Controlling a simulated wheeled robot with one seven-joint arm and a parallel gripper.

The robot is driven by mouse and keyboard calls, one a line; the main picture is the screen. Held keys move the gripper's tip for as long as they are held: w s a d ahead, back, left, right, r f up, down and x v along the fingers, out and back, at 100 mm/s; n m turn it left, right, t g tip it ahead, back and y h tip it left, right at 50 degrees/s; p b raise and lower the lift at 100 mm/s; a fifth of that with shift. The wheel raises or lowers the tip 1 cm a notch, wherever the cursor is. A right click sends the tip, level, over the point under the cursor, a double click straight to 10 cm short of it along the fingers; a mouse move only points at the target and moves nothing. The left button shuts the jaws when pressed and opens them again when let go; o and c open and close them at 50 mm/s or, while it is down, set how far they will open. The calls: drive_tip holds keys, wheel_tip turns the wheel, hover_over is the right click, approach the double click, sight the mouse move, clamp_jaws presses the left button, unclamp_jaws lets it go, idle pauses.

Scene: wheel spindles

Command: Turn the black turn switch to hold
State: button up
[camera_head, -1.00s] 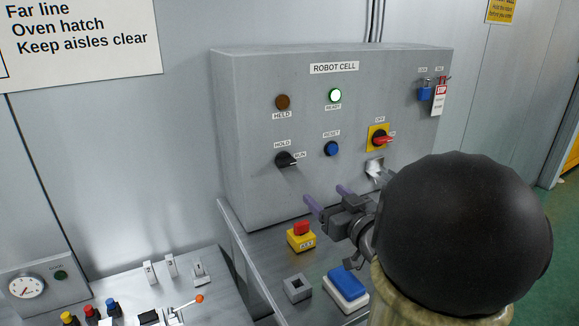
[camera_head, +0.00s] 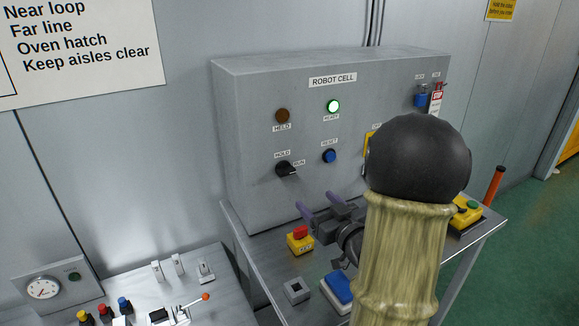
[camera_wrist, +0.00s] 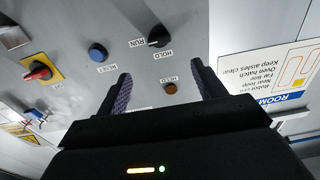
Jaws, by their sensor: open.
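The black turn switch (camera_head: 287,169) is on the grey ROBOT CELL panel, between a HOLD label above it and a RUN label at its right. Its handle points right, toward RUN. In the wrist view the switch (camera_wrist: 158,36) appears upside down, beyond the fingertips. My gripper (camera_head: 320,205) is in front of the panel, below and right of the switch, not touching it. Its two purple fingers are apart with nothing between them; they also show in the wrist view (camera_wrist: 161,77).
The blue RESET button (camera_head: 329,156) is right of the switch. A yellow box with a red button (camera_head: 300,233) and a blue push button (camera_head: 340,286) stand on the ledge below. The brown HELD lamp (camera_head: 282,115) is dark; the READY lamp (camera_head: 333,106) glows green. My arm hides part of the panel's right side.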

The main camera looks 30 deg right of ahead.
sight(288, 174)
drive_tip(key=p, duration=0.4)
drive_tip(key=shift+w+r, duration=0.2)
drive_tip(key=shift+w, duration=0.05)
drive_tip(key=w+p, duration=0.1)
drive_tip(key=w, duration=0.3)
drive_tip(key=w+p, duration=0.1)
drive_tip(key=w, duration=0.4)
drive_tip(key=w+p, duration=0.2)
drive_tip(key=w, duration=0.3)
drive_tip(key=shift+a+f, duration=0.2)
drive_tip(key=shift+a, duration=0.15)
drive_tip(key=shift+w, duration=0.3)
drive_tip(key=shift+d, duration=0.15)
drive_tip(key=shift+s, duration=0.1)
drive_tip(key=shift+a, duration=0.2)
drive_tip(key=c, duration=0.6)
drive_tip(key=shift+f, duration=0.1)
drive_tip(key=c, duration=0.4)
